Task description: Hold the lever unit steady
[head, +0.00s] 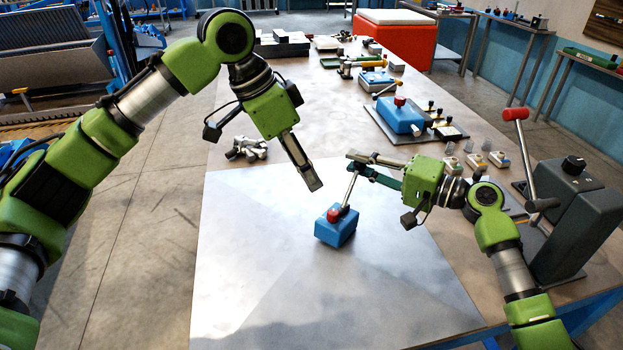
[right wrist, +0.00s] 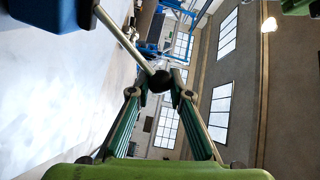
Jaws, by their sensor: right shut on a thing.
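The lever unit is a blue box (head: 336,229) with a red hub and a thin silver lever, on the pale sheet at the middle of the table. Its lever leans up toward my right gripper (head: 353,164). In the right wrist view the lever (right wrist: 122,40) ends in a black knob (right wrist: 158,82), and the fingers of my right gripper (right wrist: 160,90) are shut on it. Part of the blue box (right wrist: 45,12) shows at upper left there. My left gripper (head: 314,186) points down above and left of the box, seemingly apart from it. Its fingers are seen edge-on, so their opening is unclear.
A larger blue lever unit (head: 401,115) stands on a plate farther back. A dark grey stand (head: 575,225) with a red-ended lever (head: 516,114) is at right. Grey metal parts (head: 246,149) lie at the left edge. The front of the pale sheet (head: 300,300) is clear.

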